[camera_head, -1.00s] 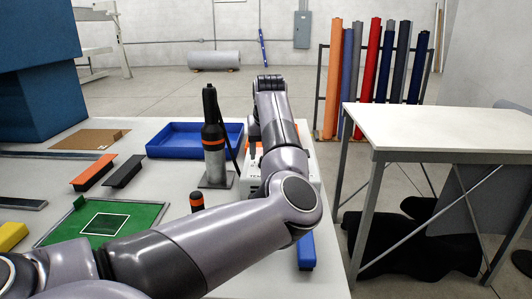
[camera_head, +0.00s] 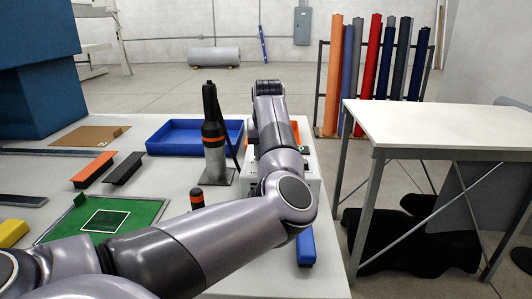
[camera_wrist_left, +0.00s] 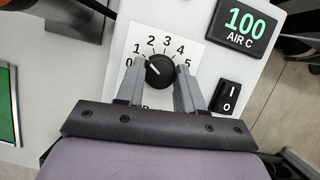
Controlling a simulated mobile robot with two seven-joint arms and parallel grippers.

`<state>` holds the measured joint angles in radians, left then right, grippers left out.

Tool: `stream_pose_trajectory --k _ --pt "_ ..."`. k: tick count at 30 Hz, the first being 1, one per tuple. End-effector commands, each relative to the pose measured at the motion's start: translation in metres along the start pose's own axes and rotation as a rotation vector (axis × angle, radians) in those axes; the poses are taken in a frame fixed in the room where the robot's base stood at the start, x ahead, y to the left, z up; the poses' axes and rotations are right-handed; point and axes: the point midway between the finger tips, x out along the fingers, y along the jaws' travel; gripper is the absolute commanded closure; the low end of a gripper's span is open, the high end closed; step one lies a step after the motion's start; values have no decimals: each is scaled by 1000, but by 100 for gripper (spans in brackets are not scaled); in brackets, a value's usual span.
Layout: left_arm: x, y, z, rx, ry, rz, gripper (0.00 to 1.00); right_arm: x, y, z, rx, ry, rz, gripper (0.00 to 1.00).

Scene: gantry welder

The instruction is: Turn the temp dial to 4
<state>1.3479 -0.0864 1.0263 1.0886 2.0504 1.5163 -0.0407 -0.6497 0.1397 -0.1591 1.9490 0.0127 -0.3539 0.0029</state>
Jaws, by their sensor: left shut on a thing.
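The temp dial (camera_wrist_left: 159,71) is a round black knob on a white panel (camera_wrist_left: 205,60) numbered 0 to 5, seen in the left wrist view. Its white mark points up and left, toward the 0 and 1 side. My left gripper (camera_wrist_left: 160,67) is shut on the dial, one grey finger on each side. In the head view my left arm covers the dial and the fingertips, and part of the white box (camera_head: 313,183) shows beside it. My right gripper is in neither view.
A display reading 100 AIR C (camera_wrist_left: 245,22) and a black rocker switch (camera_wrist_left: 231,97) sit right of the dial. A black and grey torch-like tool (camera_head: 214,140) stands left of the arm. A blue tray (camera_head: 175,138) lies behind it.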

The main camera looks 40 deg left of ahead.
Motion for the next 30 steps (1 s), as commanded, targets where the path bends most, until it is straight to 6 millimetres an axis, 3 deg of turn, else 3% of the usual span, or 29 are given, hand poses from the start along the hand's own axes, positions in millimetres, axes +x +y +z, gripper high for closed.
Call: stream_pose_trajectory --k 8,22,30 --pt "2 1 0 144 -3 -65 93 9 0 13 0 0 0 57" --pt "2 4 1 549 -6 -232 93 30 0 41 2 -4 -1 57" --pt "1 5 3 787 -5 -331 93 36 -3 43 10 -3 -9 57"
